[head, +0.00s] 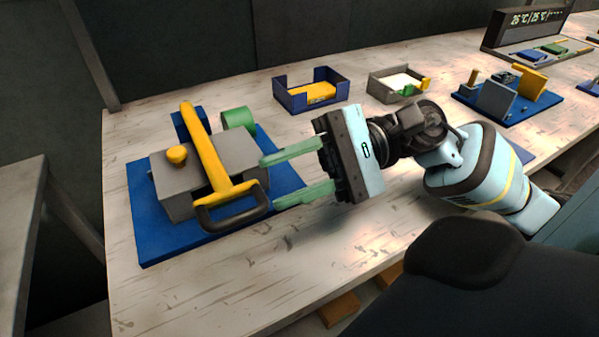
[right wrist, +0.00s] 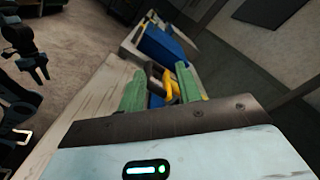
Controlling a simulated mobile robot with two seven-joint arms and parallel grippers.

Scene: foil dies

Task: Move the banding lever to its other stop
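The banding lever (head: 208,150) is a yellow bar lying across the top of a grey block (head: 172,190) on a blue base plate (head: 150,235). Its dark loop handle (head: 232,217) is at the near end, by the block's front right. My right gripper (head: 268,182) comes from the right with its green fingers spread; its tips are close to the handle end. In the right wrist view the handle (right wrist: 153,76) and a yellow part of the lever show between the open fingers (right wrist: 160,88). Contact cannot be told.
A blue tray (head: 292,105), a grey tray (head: 380,95) and another blue fixture (head: 510,105) stand farther back. The front tabletop (head: 200,295) is clear.

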